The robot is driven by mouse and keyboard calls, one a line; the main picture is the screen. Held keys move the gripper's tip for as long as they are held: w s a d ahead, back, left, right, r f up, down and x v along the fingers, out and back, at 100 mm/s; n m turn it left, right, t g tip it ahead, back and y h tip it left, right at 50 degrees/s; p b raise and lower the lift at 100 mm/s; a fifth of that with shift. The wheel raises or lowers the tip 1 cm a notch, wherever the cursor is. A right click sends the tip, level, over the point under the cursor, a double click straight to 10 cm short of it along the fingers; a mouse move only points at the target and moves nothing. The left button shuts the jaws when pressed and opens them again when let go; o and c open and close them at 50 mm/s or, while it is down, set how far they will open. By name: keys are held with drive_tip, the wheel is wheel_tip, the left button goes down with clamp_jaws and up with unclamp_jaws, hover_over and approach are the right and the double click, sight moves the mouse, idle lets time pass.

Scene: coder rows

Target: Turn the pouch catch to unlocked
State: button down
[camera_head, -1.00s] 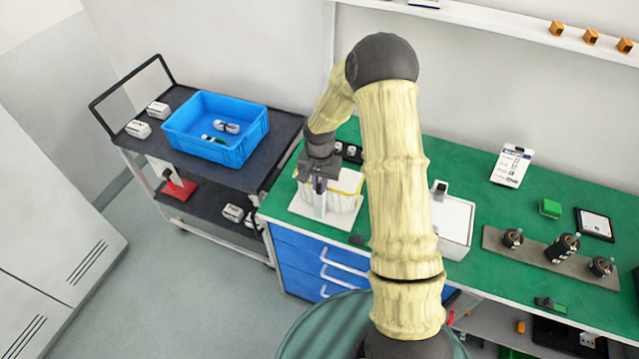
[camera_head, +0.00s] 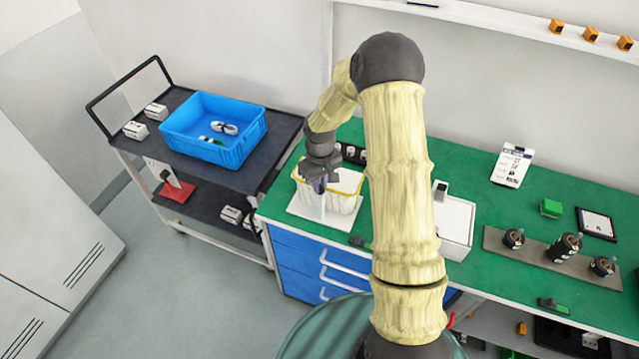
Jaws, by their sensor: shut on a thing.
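The white pouch (camera_head: 346,202) with a yellow rim stands on a white base plate (camera_head: 300,211) at the left end of the green worktop. My gripper (camera_head: 319,190) points down at the pouch's front left side. It is shut on a small part there, which looks like the pouch catch. The fingers and wrist hide the catch, so I cannot read its position. My arm also covers the area just right of the pouch.
A blue bin (camera_head: 215,130) with small items stands on a dark cart (camera_head: 255,172) to the left. A white box (camera_head: 455,225) is right of my arm. Dark cylindrical parts stand on a grey strip (camera_head: 540,255).

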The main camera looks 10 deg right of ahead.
drive_tip(key=n, duration=0.6)
drive_tip(key=shift+w+d+r+n+p, duration=0.1)
drive_tip(key=shift+w+n+p, duration=0.05)
drive_tip(key=shift+n+p, duration=0.15)
idle(0.3)
drive_tip(key=c, duration=1.4)
unclamp_jaws()
drive_tip(key=shift+c, duration=0.2)
wheel_tip(320, 180, up, 17)
drive_tip(key=b, duration=0.3)
drive_tip(key=shift+r, duration=0.15)
